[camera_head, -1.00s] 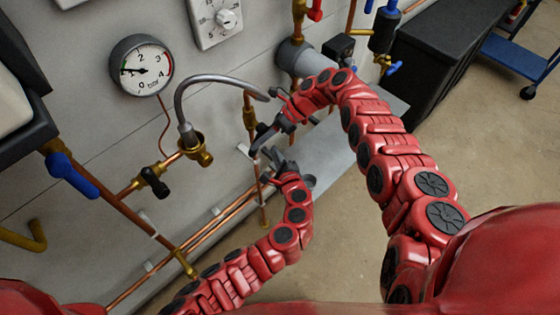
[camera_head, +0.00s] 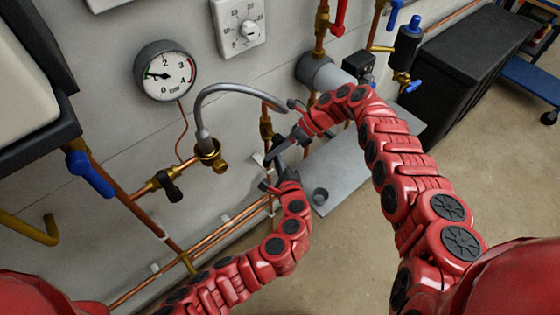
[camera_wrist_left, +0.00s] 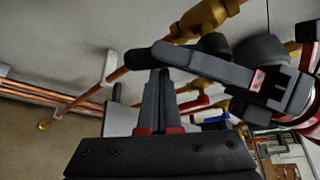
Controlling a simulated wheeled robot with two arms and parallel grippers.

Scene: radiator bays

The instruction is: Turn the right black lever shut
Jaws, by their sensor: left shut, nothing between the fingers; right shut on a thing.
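The right black lever (camera_wrist_left: 140,61) shows in the left wrist view below a brass valve body (camera_wrist_left: 205,14). My right gripper (camera_head: 280,152) lies across it, and in the left wrist view its fingers (camera_wrist_left: 195,60) are shut on it. In the head view this lever is mostly hidden behind my right gripper, so its angle is hard to tell. My left gripper (camera_head: 280,178) is just below the right one, shut and empty; its fingers (camera_wrist_left: 160,98) point up towards the lever from below. The left black lever (camera_head: 170,187) sits on the brass valve at the left.
A grey hose (camera_head: 235,88) arches from the left brass valve (camera_head: 208,150) to near my right gripper. A pressure gauge (camera_head: 165,71) and a dial box (camera_head: 240,26) are on the wall. Copper pipes (camera_head: 215,238) run low along the wall.

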